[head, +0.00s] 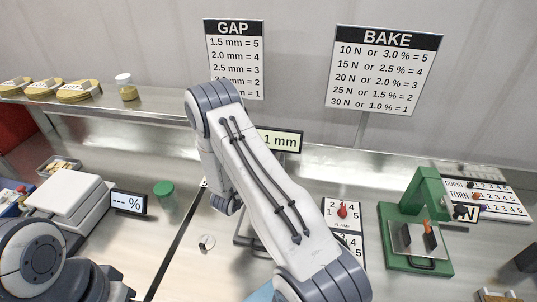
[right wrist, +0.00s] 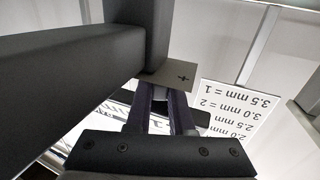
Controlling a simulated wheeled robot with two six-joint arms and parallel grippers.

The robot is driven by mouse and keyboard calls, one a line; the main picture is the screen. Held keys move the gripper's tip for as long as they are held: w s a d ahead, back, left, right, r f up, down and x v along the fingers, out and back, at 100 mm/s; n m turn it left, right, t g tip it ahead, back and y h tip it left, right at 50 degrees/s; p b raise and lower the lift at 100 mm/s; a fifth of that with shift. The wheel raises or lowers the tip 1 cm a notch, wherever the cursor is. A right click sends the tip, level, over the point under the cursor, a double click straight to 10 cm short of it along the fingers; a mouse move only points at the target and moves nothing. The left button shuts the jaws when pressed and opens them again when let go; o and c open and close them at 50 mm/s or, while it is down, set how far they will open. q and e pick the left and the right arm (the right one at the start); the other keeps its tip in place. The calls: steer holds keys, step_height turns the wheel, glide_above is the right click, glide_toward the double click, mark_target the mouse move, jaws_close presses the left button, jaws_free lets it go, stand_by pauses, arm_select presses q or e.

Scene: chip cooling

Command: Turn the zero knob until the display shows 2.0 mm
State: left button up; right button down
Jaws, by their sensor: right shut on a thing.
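The gap display (head: 281,140) stands behind my right arm in the head view. Its visible part reads "1 mm"; any digits before that are hidden by my arm. My right gripper (right wrist: 163,100) shows in the right wrist view, its two dark fingers pointing at a grey plate (right wrist: 168,77) marked with a plus sign. It is shut on the zero knob, which is mostly hidden between the fingers. In the head view my right arm covers the gripper and the knob. My left arm is at the bottom left of the head view, with its gripper out of sight.
A green press (head: 426,195) stands right, near a flame card (head: 343,212).

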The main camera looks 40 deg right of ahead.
steer(key=m+g+b, duration=0.1)
steer(key=g, duration=0.1)
steer(key=m+g+h+b, duration=0.1)
steer(key=m+g+b, duration=0.1)
steer(key=shift+w+f+g, duration=0.15)
steer(key=shift+g, duration=0.15)
steer(key=g, duration=0.1)
steer(key=m+g+b, duration=0.1)
steer(key=shift+r+m+g, duration=0.2)
steer(key=shift+m+g, duration=0.1)
steer(key=c, duration=0.8)
jaws_free()
